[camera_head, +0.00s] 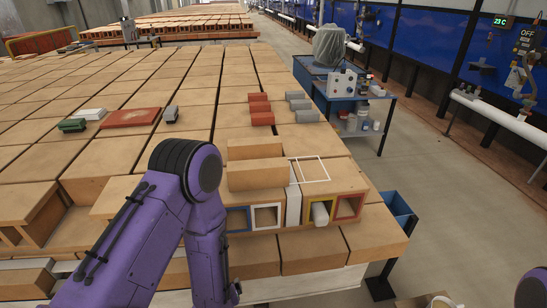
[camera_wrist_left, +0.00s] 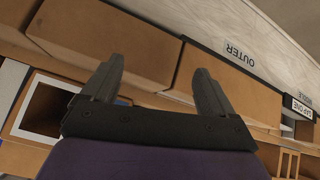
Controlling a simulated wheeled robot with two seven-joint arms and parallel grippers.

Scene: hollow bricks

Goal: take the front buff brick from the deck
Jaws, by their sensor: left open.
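Two buff bricks lie on the deck (camera_head: 350,180) of hollow blocks, one behind the other. Buff blocks (camera_wrist_left: 135,60) show beyond the fingers. In the head view the gripper is mostly hidden behind my purple forearm, low in front of the stack. I cannot identify the front brick in the wrist view.
A white outline (camera_head: 311,169) lies right of the bricks. Blue, white, yellow and red frames (camera_head: 350,207) edge the openings below. Red bricks (camera_head: 260,108) and grey bricks (camera_head: 303,107) lie farther back. A white ledge labelled OUTER (camera_wrist_left: 238,55) shows in the wrist view.

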